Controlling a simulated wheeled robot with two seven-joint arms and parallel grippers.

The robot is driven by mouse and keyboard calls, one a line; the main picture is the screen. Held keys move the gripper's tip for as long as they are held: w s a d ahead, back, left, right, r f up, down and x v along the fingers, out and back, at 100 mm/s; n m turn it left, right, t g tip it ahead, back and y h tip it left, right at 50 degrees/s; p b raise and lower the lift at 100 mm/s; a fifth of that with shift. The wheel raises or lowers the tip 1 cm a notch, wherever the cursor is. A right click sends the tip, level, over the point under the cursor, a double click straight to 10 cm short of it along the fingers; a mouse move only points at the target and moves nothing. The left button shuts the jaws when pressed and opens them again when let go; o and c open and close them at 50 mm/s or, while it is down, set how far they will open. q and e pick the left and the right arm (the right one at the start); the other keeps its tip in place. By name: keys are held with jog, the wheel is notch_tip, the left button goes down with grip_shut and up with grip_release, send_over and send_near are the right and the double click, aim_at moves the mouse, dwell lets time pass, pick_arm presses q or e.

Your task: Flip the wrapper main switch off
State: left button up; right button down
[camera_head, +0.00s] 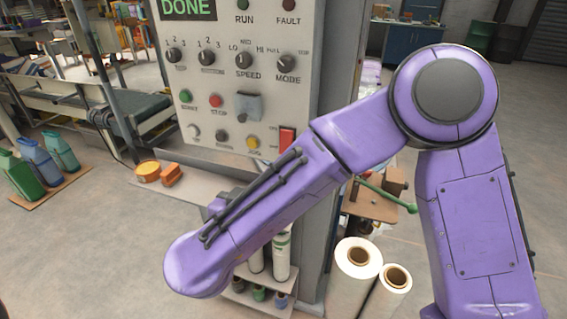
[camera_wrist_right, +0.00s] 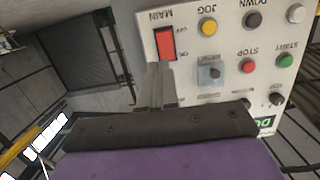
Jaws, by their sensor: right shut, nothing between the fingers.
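The main switch (camera_head: 287,138) is a red rocker at the lower right of the grey control panel (camera_head: 225,75). In the right wrist view the panel appears upside down, and the red switch (camera_wrist_right: 165,43) sits beside small OFF and ON marks, with MAIN lettered near it. I cannot tell which side of the rocker is pressed in. My right gripper (camera_wrist_right: 157,90) is shut and empty, its grey fingers pointing toward the panel close to the switch; contact cannot be made out. In the head view my purple right arm hides the gripper. My left gripper is not in view.
Near the switch are a yellow JOG button (camera_wrist_right: 208,27), a red STOP button (camera_wrist_right: 247,66) and a grey square control (camera_head: 249,107). A ledge below the panel holds orange items (camera_head: 149,171). White film rolls (camera_head: 358,258) stand at lower right.

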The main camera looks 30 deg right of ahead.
jog(key=shift+w, duration=0.15)
jog(key=p, duration=0.4)
send_near(286, 143)
jog(key=w+d+f, duration=0.3)
jog(key=d+f, duration=0.1)
jog(key=shift+w+d+f, duration=0.3)
jog(key=shift+w+d, duration=0.05)
jog(key=shift+d, duration=0.15)
